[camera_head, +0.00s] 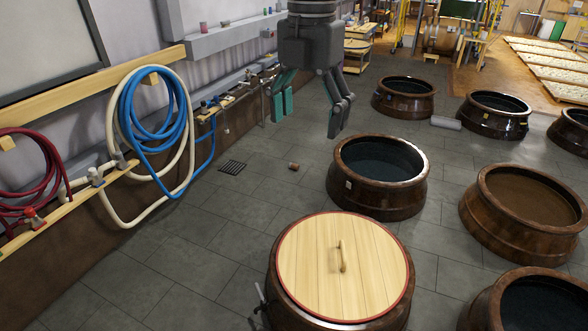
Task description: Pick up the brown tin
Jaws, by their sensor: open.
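A small brown cylinder (294,166), which looks like the brown tin, lies on the grey tiled floor left of the nearest open jar. It is tiny in the view, so its details cannot be told. My gripper (307,122) hangs at the top middle with its fingers pointing down. It is open, with a wide empty gap between its fingers. In the picture the tin shows below this gap, apart from the fingers.
More jars fill the right side. Hoses (152,110) hang on the left wall. A drain grate (232,167) lies left of the tin; floor around it is clear.

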